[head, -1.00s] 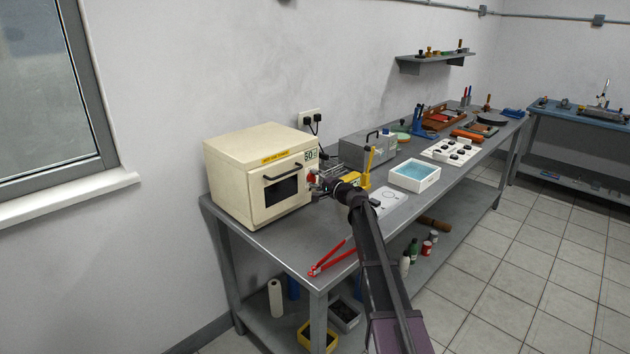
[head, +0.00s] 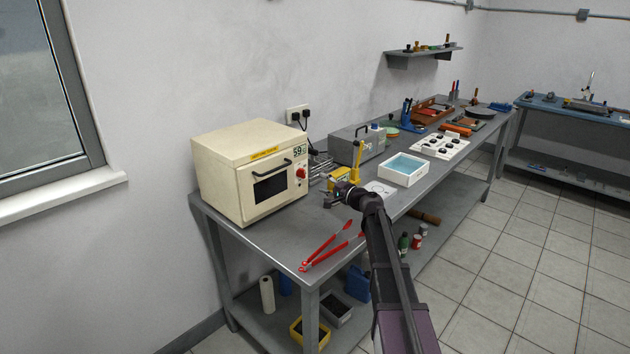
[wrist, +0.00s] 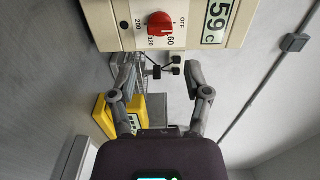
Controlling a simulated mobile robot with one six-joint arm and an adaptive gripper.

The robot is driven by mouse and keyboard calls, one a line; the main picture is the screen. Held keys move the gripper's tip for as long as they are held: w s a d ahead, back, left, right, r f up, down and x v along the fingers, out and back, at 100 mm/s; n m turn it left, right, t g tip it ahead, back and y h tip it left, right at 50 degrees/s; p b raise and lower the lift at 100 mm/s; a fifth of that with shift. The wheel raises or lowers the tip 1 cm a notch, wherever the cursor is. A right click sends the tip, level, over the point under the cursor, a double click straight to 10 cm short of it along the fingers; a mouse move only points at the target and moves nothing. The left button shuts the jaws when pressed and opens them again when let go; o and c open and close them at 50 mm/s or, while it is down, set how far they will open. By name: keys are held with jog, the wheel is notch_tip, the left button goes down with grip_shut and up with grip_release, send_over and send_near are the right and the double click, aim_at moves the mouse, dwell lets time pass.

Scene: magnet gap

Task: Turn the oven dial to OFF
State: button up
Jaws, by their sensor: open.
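The cream oven (head: 225,178) stands on the near end of the bench. Its red dial (head: 301,173) is on the right of the front panel, below a display reading 59. In the wrist view the dial (wrist: 159,24) shows at the top, with the labels OFF, 60, 120 and 200 around it. I cannot tell surely which mark it points to. The display (wrist: 216,20) reads 59 C. My gripper (head: 329,197) is open and empty, apart from the dial, in front of it and to the right. In the wrist view its fingers (wrist: 160,68) are spread, with the dial beyond their tips.
Red tongs (head: 330,246) lie on the grey bench (head: 250,245) before the oven. A grey box (head: 358,146) and a white tray of blue liquid (head: 404,171) stand further back. The bench between oven and tongs is clear.

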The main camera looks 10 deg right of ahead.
jog(key=shift+v, duration=1.4)
